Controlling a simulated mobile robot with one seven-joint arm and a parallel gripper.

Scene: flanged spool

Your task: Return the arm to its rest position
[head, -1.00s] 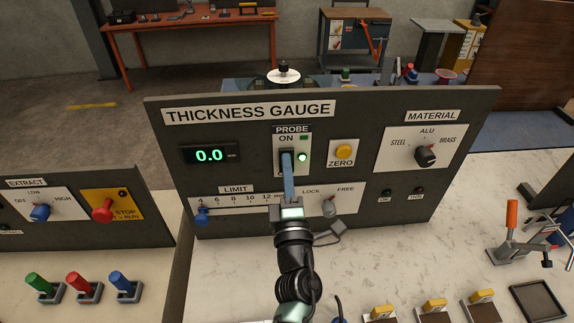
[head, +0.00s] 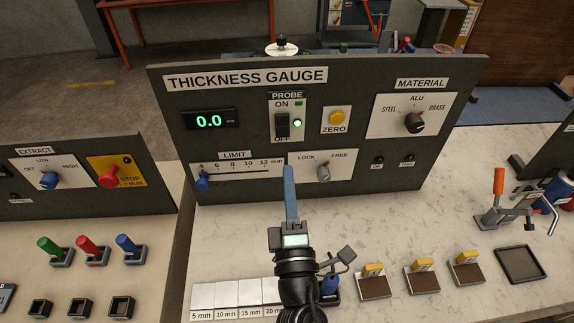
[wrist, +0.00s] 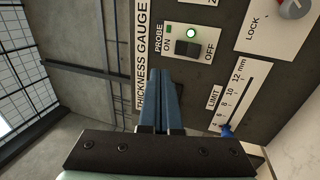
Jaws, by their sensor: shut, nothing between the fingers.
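My gripper (head: 289,172) has long blue fingers that are shut with nothing between them. In the head view it stands in front of the lower part of the thickness gauge panel (head: 352,92), over the right end of the limit scale. In the wrist view the shut fingers (wrist: 160,75) point at the panel beside the probe switch. The fingers look apart from the switch. The display (head: 210,119) reads 0.0.
Sample plates (head: 228,294) lie on the bench in front of the panel. Several yellow-topped blocks (head: 421,278), a black tray (head: 523,264) and an orange-handled clamp (head: 499,185) are to the right. An extract panel (head: 68,175) with coloured levers before it is on the left.

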